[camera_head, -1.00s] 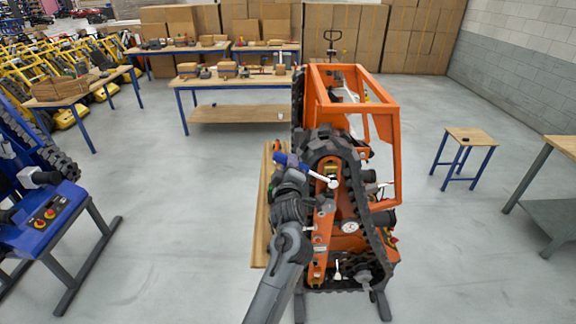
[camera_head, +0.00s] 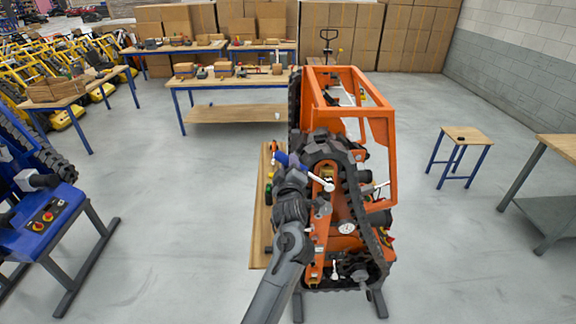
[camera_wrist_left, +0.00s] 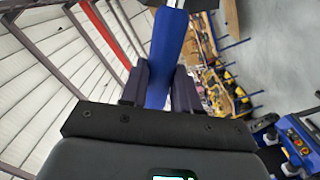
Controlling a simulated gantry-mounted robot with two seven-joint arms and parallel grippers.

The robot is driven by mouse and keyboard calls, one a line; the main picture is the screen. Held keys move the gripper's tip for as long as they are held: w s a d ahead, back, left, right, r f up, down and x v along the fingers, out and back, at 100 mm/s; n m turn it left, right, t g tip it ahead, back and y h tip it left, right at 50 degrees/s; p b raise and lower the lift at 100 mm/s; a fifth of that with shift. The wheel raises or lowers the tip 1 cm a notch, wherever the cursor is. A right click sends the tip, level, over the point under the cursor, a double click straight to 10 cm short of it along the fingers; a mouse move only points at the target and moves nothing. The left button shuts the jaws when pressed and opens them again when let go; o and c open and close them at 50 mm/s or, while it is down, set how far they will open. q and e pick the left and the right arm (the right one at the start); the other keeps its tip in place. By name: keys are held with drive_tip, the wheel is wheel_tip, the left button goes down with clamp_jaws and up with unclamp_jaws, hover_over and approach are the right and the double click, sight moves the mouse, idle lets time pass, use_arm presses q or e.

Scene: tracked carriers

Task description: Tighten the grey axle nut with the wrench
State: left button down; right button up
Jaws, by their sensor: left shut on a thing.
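My left gripper (camera_head: 291,168) is shut on the blue handle of the wrench (camera_head: 308,176), beside the upper part of the orange tracked carrier (camera_head: 378,110). The wrench slants down to the right, and its pale round head lies over the carrier's side inside the black track (camera_head: 352,190). I cannot make out the grey axle nut; the wrench head may cover it. In the left wrist view the blue wrench handle (camera_wrist_left: 168,50) runs between the two dark fingers (camera_wrist_left: 160,85). My right gripper is not in view.
A wooden board (camera_head: 262,215) with small items lies left of the carrier. A blue stand with red buttons (camera_head: 48,217) is at the left. A small stool (camera_head: 464,134) and a workbench (camera_head: 560,147) are at the right. Open floor surrounds the carrier.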

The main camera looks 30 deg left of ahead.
use_arm(q)
drive_tip(key=shift+w+d+r+m, duration=0.15)
drive_tip(key=shift+r+m, duration=0.15)
drive_tip(key=shift+r, duration=0.15)
drive_tip(key=shift+p, duration=0.4)
drive_tip(key=shift+w+d+r+m+p, duration=0.2)
drive_tip(key=shift+d+r+m+p, duration=0.35)
drive_tip(key=shift+p, duration=0.25)
drive_tip(key=shift+a, duration=0.1)
drive_tip(key=shift+w+d+r+m+p, duration=0.3)
drive_tip(key=shift+d+r+m+p, duration=0.25)
drive_tip(key=shift+p, duration=0.3)
